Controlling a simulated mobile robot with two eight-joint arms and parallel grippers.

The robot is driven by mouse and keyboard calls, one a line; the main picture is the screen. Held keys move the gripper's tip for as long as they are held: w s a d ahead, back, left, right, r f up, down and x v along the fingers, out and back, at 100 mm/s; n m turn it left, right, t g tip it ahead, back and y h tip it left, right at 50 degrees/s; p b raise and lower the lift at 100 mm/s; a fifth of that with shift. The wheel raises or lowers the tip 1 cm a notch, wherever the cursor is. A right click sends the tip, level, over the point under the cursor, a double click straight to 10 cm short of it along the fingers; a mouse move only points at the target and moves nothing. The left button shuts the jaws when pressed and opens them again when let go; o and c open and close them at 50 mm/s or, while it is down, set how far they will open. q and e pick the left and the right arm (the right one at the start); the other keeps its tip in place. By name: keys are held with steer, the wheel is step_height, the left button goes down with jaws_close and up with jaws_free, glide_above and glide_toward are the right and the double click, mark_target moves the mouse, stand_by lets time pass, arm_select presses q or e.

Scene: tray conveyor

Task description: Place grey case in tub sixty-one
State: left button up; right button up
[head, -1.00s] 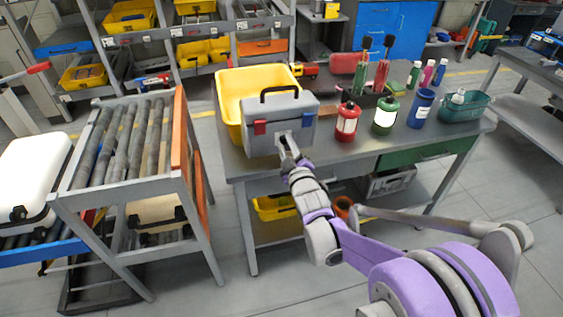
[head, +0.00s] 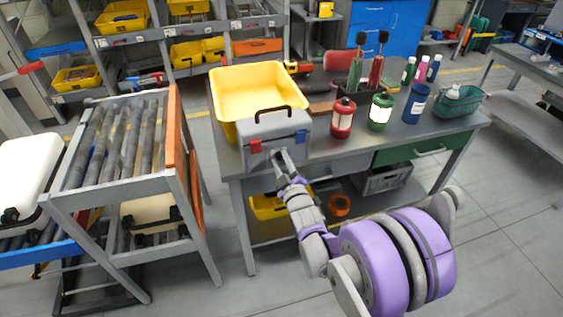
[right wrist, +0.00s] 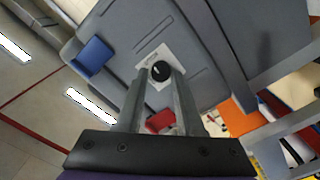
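The grey case (head: 276,133) has a black handle on top and one blue and one red latch on its front. It is at the front of the large yellow tub (head: 226,106), outside it, near the table's front edge. I cannot tell whether its underside touches the table. My right gripper (head: 281,158) is at the case's front face. In the right wrist view its fingers close on a black knob on a pale plate of the case (right wrist: 120,62). No number is readable on the tub. My left gripper is not in view.
The grey table (head: 315,160) also carries a red canister (head: 343,119), a green canister (head: 380,111), a blue bottle (head: 416,104) and a teal basket (head: 468,107). A roller rack (head: 115,145) stands left of the table. A white case (head: 30,172) lies at far left.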

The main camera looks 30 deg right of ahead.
steer(key=shift+o, duration=1.4)
steer(key=s+a+f+m+g+y, duration=0.1)
steer(key=s+a+f+m+g, duration=0.25)
steer(key=s, duration=0.65)
steer(key=s+a+f+m+g+y, duration=0.1)
steer(key=s+a+f+g+y, duration=0.1)
steer(key=s+a+g, duration=0.6)
steer(key=s+a+f+m+g+y, duration=0.1)
steer(key=s+a+f+m, duration=0.15)
steer(key=s, duration=0.95)
step_height(320, 180, up, 9)
steer(key=a+p, duration=0.1)
steer(key=p, duration=0.6)
steer(key=shift+w+r+n, duration=0.15)
steer(key=shift+w+n, duration=0.25)
steer(key=shift+w, duration=0.05)
